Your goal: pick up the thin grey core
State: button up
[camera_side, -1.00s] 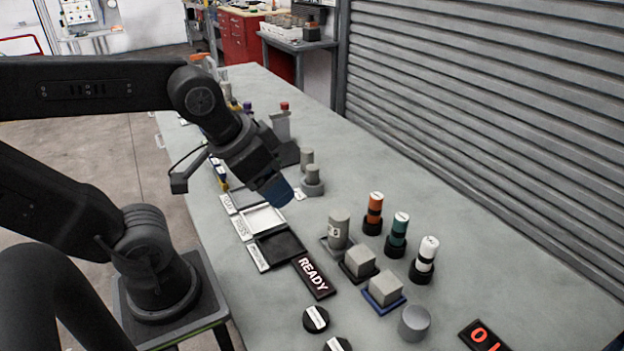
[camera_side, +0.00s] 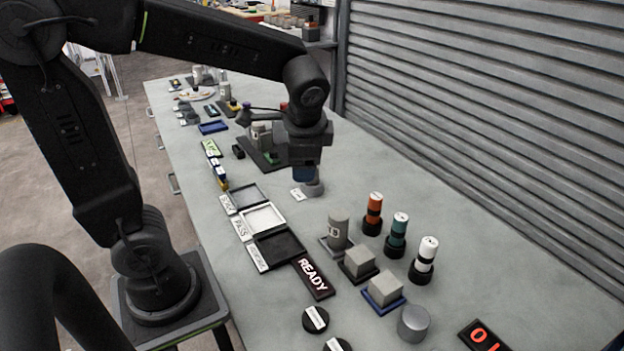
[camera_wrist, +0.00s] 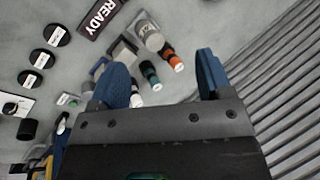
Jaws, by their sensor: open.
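My gripper (camera_side: 304,173) hangs over the bench in the side view, pointing down, its blue fingers just above a short round grey piece (camera_side: 314,188). Most of that piece and whatever stands on it is hidden behind the gripper, so I cannot make out the thin grey core for certain. In the wrist view the blue fingers of my gripper (camera_wrist: 161,65) are spread apart, with nothing held between them. No thin grey core shows clearly there. I cannot tell whether the fingers touch anything.
A thicker grey cylinder (camera_side: 338,229) stands nearby, with orange (camera_side: 374,207), teal (camera_side: 399,228) and white (camera_side: 427,252) cylinders beyond it. Two grey blocks sit in front. Shallow trays (camera_side: 279,246) and a READY sign (camera_side: 314,278) lie left. A ribbed shutter (camera_side: 500,120) borders the bench.

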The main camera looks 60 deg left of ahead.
jog(key=w+a+f+m+g+y, duration=0.3)
jog(key=w+a+f+m+y, duration=0.15)
jog(key=w+a+f, duration=0.4)
jog(key=m+y, duration=0.5)
jog(key=m, duration=0.2)
send_near(317, 172)
jog(key=x, duration=0.6)
jog(key=shift+a, duration=0.4)
jog(key=shift+s+f+x, duration=0.1)
jog(key=shift+f+x, duration=0.05)
jog(key=shift+x, duration=1.2)
jog(key=shift+s+f+x, duration=0.15)
jog(key=shift+x, duration=1.25)
jog(key=shift+d, duration=0.2)
jog(key=shift+c, duration=0.2)
jog(key=c, duration=1.1)
jog(key=shift+r, duration=0.1)
jog(key=shift+c, duration=0.5)
jog(key=shift+r, duration=0.1)
